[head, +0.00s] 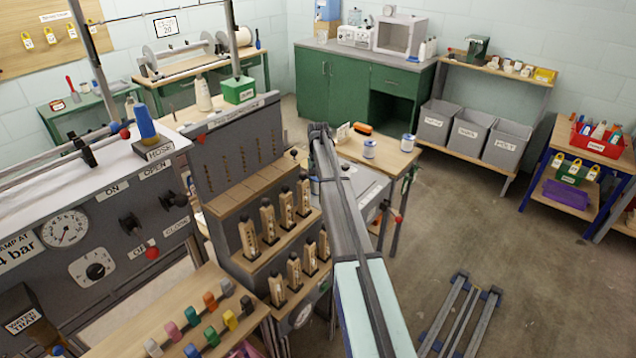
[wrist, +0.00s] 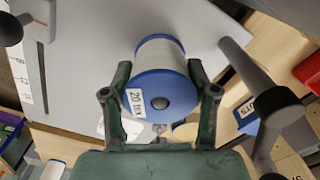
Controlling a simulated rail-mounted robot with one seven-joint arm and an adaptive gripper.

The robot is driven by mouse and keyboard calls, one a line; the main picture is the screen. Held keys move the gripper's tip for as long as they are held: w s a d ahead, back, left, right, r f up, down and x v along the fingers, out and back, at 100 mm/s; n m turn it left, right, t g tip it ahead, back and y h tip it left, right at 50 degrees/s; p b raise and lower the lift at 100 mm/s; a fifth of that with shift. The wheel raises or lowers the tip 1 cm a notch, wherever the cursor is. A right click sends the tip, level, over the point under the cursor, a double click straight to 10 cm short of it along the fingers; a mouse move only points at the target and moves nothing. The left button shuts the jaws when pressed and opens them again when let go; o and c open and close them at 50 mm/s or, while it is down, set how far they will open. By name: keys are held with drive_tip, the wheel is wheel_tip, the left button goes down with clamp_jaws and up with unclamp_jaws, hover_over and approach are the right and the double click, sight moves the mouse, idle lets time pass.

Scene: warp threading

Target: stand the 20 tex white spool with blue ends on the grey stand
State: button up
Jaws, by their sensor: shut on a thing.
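The white spool with blue ends (wrist: 160,80) is in my gripper (wrist: 158,74) in the wrist view. A label reading "20 tex" shows on its near blue end. The two fingers are shut on its sides. A flat grey surface (wrist: 105,65) lies behind the spool; I cannot tell whether the spool touches it. In the head view my arm hides the gripper and most of what is under it. A grey box-like top (head: 368,192) shows just right of the arm there; I cannot tell for sure whether it is the grey stand.
Two other white spools with blue ends, one nearer (head: 370,149) and one farther (head: 407,143), stand on a wooden table (head: 385,158). A grey rod with a dark knob (wrist: 255,75) is close to the right of the spool. A tiered rack (head: 265,245) stands left of my arm.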

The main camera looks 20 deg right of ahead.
drive_tip(key=shift+f, duration=0.5)
drive_tip(key=o, duration=1.3)
drive_tip(key=shift+c, duration=0.2)
